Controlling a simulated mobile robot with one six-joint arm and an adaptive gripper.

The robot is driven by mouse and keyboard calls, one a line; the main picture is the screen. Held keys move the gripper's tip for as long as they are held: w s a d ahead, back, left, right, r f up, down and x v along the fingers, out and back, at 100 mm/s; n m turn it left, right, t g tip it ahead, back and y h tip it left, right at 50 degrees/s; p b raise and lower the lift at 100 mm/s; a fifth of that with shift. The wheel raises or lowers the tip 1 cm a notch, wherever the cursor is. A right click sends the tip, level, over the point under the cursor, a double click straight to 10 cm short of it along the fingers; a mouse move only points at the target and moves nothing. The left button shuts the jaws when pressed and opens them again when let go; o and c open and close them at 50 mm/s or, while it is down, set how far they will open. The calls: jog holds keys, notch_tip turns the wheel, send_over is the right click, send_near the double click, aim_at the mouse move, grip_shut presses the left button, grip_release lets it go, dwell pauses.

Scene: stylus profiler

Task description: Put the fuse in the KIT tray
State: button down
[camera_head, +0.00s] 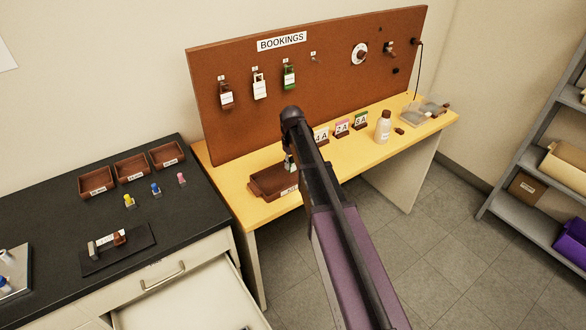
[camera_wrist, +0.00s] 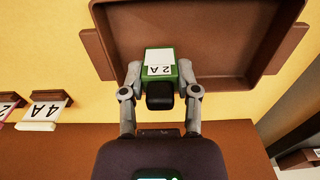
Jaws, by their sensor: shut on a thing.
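The fuse (camera_wrist: 159,62) is a green block with a white label reading 2 A, upside down in the wrist view. My gripper (camera_wrist: 160,76) is shut on it, one finger at each side. The brown tray (camera_wrist: 228,50) lies beyond and below the fuse in the wrist view. The fuse overlaps the tray's near rim there, and I cannot tell how high it is above it. In the head view the tray (camera_head: 262,191) sits on the yellow table's left part. Its front label is mostly hidden by my arm. My gripper (camera_head: 290,163) is above the tray there, partly hidden.
Card stands marked 4 A (camera_head: 321,136), 2 A (camera_head: 342,128) and 8 A (camera_head: 361,120) stand right of the tray, near a white bottle (camera_head: 384,127). The BOOKINGS board (camera_head: 240,130) with padlocks rises behind. A black bench (camera_head: 60,208) with three small trays is at left, above an open drawer (camera_head: 190,300).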

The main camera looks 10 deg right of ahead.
jog(key=shift+w+d, duration=0.1)
jog(key=shift+w, duration=0.1)
jog(key=shift+w+d, duration=0.15)
jog(key=shift+w, duration=0.35)
jog(key=shift+w+d+f+b, duration=0.1)
jog(key=shift+w+f+b, duration=0.05)
jog(key=shift+f+b, duration=0.2)
notch_tip(320, 180, down, 3)
jog(key=b, duration=0.3)
jog(key=shift+f, duration=0.1)
jog(key=shift+c, duration=1.7)
grip_release()
jog(key=shift+r, duration=0.2)
notch_tip(320, 180, up, 12)
jog(key=p, duration=1.2)
